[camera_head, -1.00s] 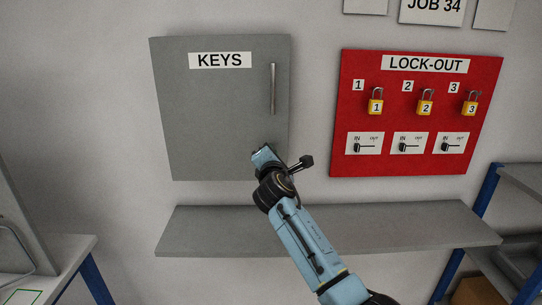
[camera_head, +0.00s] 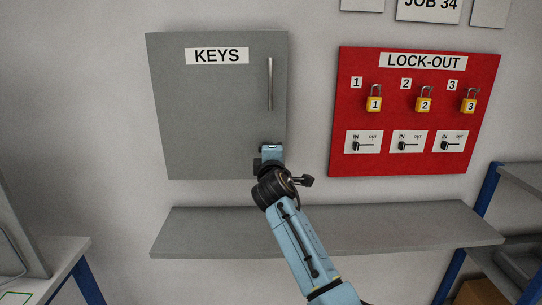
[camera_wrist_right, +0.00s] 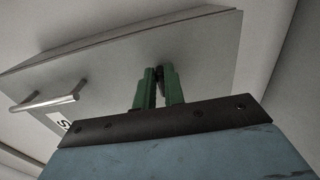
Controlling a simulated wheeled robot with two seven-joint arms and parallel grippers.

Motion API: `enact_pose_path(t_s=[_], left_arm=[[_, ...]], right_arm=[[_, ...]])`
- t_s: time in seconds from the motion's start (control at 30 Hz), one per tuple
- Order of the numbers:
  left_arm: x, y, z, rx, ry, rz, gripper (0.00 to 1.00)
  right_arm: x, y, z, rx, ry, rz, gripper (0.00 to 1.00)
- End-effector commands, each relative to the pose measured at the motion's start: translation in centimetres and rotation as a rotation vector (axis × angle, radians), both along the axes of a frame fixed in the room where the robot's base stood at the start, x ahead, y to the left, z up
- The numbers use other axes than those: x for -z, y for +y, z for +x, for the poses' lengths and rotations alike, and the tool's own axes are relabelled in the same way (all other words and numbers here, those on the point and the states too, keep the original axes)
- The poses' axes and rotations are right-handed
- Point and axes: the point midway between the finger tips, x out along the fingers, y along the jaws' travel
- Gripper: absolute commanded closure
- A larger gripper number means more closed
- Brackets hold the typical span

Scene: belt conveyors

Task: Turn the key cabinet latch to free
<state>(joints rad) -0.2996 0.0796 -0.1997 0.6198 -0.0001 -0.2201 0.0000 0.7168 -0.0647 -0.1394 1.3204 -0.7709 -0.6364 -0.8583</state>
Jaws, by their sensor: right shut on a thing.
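The grey key cabinet (camera_head: 205,115) hangs on the wall with its door closed. It bears a KEYS label (camera_head: 217,56) and an upright bar handle (camera_head: 270,84), which also shows in the right wrist view (camera_wrist_right: 47,103). My right gripper (camera_head: 270,150) is at the cabinet's lower right. In the right wrist view its green fingers (camera_wrist_right: 159,76) are shut on a small dark piece, the latch (camera_wrist_right: 159,73), at the door's face. The fingers hide most of the latch, so its turn position cannot be read. My left gripper is not in view.
A red LOCK-OUT board (camera_head: 400,165) with several yellow padlocks and IN/OUT switches hangs to the right. A grey shelf (camera_head: 400,228) runs below the cabinet, under my right wrist. A blue-framed rack (camera_head: 488,195) stands at the right.

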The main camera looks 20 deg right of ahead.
Motion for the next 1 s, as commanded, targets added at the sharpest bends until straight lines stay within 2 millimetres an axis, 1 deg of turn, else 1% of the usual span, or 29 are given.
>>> enact_pose_path(t_s=[0.47, 0.5, 0.63, 0.67, 1.0], left_arm=[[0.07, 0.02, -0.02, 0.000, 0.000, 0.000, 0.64], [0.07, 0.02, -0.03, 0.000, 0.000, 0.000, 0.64], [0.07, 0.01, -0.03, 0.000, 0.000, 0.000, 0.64], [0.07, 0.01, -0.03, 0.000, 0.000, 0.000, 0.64], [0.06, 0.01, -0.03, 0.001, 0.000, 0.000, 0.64]], right_arm=[[0.06, -0.02, -0.01, 0.001, -0.003, 0.016, 1.00], [0.07, -0.02, -0.01, 0.001, -0.003, 0.016, 0.87], [0.06, -0.02, -0.01, 0.000, -0.003, 0.015, 0.70], [0.06, -0.01, 0.00, 0.000, -0.003, 0.015, 0.67], [0.06, 0.08, -0.24, 0.000, -0.004, 0.012, 0.67]])
